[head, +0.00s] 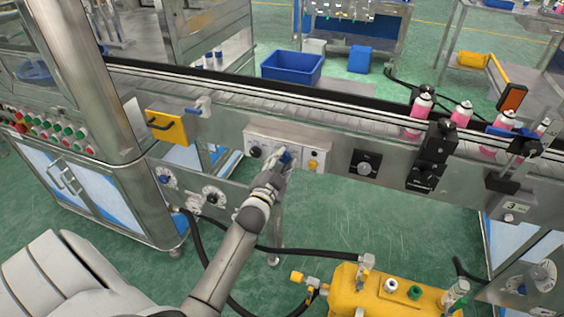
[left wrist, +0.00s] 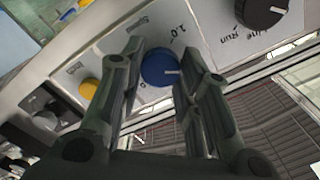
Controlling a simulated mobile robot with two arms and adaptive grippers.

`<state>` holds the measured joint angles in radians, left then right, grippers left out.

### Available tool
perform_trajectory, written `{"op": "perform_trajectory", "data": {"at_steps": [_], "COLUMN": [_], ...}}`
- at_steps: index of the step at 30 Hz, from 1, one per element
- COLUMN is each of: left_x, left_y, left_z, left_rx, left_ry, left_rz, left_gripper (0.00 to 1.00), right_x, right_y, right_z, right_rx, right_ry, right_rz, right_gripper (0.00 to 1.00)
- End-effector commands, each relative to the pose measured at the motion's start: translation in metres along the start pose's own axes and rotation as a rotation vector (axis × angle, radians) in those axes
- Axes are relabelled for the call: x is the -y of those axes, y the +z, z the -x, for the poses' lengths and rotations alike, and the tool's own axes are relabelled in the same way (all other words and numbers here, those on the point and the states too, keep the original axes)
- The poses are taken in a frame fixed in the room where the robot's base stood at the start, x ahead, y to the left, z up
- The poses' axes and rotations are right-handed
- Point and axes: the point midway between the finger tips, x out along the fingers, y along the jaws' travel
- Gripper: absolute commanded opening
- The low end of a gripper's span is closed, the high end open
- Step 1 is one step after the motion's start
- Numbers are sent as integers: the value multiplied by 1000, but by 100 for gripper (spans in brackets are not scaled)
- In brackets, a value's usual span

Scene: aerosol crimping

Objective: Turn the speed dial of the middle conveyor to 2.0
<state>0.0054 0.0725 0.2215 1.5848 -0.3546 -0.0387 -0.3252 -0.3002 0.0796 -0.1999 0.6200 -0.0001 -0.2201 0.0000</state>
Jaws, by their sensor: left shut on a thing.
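The blue speed dial (head: 286,157) sits on a pale control panel (head: 322,147) on the conveyor's front. In the left wrist view the dial (left wrist: 158,67) is between my left gripper's fingers (left wrist: 163,62), which are shut on its sides. Its white pointer line faces right in that view, towards the right finger. A "1.0" mark shows above right of the dial and a "0" below left; other scale marks are hidden by the fingers. In the head view my left gripper (head: 275,172) reaches up to the panel and partly covers the dial. My right gripper is not in view.
A black knob (left wrist: 262,10) marked "Line Run" and a yellow button (left wrist: 88,88) flank the dial. A black switch box (head: 365,163) is to the right. Pink cans (head: 420,108) stand on the belt. A yellow tank (head: 375,292) stands below, with hoses nearby.

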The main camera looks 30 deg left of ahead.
Motion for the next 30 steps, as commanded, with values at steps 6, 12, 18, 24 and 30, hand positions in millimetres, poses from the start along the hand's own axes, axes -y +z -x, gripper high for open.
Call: {"op": "perform_trajectory", "data": {"at_steps": [6,12,18,24,30], "left_x": [0,0,0,-1,-1], "left_y": [0,0,0,1,1], "left_z": [0,0,4,31,69], "left_rx": [-1,-1,0,1,2], "left_ry": [0,0,1,2,2], "left_rz": [1,1,1,2,2], "left_gripper": [53,53,53,53,53], "right_x": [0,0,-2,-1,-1], "right_y": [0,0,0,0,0], "right_z": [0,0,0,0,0], "right_rx": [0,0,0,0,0], "right_ry": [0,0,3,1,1], "right_rz": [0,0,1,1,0], "right_gripper": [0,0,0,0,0]}}
